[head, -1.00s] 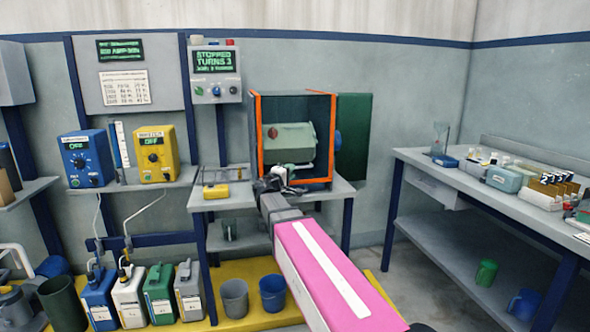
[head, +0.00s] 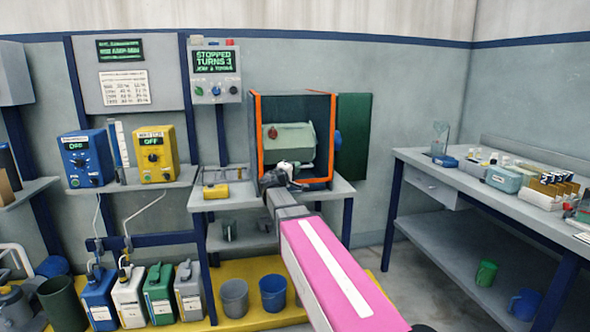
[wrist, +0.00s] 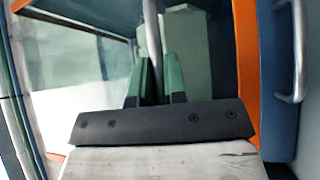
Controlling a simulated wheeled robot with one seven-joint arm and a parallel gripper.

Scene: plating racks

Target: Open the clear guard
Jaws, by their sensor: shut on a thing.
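The clear guard (head: 259,135) is the see-through front with orange edging on a dark box on the middle bench. In the head view I cannot tell whether it stands ajar. A pale green barrel (head: 288,143) is inside the box. My gripper (head: 284,172) is at the lower front of the box. In the wrist view my gripper (wrist: 158,75) has its two green fingers shut on a thin grey upright bar (wrist: 152,35), seemingly the guard's handle. The fingers hide part of it. An orange edge (wrist: 245,60) runs just to the right.
A blue panel with a silver handle (wrist: 297,50) is at the right of the wrist view. A dark green panel (head: 354,136) stands right of the box. A yellow device (head: 216,191) sits on the bench's left. A side table (head: 440,175) stands at right.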

